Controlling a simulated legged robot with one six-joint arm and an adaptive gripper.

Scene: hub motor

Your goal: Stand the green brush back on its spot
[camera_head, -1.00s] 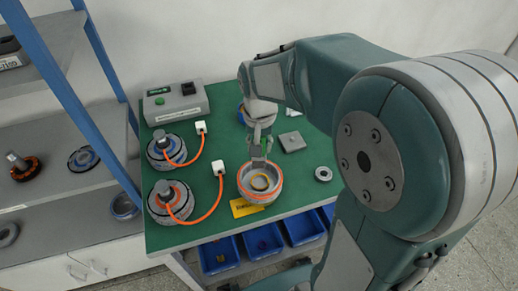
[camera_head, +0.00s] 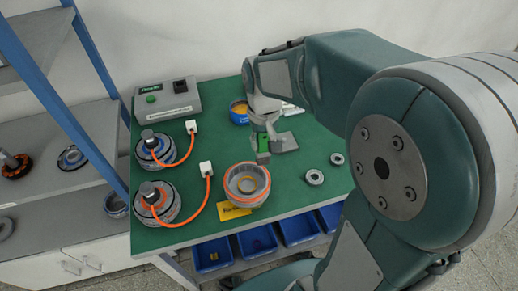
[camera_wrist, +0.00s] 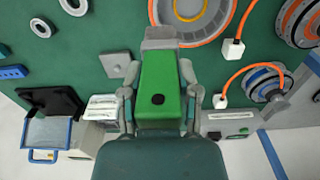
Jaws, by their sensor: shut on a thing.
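The green brush (camera_wrist: 160,85) has a green body with a dark round mark and a grey end. My gripper (camera_wrist: 160,102) is shut on it, one finger on each side. In the head view my gripper (camera_head: 265,139) points down, with the brush's green body (camera_head: 263,144) partly hidden between the fingers and its grey end lowest. The brush is close behind the round housing with the orange rim (camera_head: 246,184), left of a flat grey square (camera_head: 286,142). I cannot tell whether the brush touches the table.
The green table (camera_head: 205,226) carries two motors (camera_head: 157,202) (camera_head: 156,151) with orange cables at left and a control box (camera_head: 165,101) behind them. Two metal rings (camera_head: 314,177) (camera_head: 337,159) lie at right. A yellow label (camera_head: 235,210) is at the front. Blue bins (camera_head: 258,241) are below.

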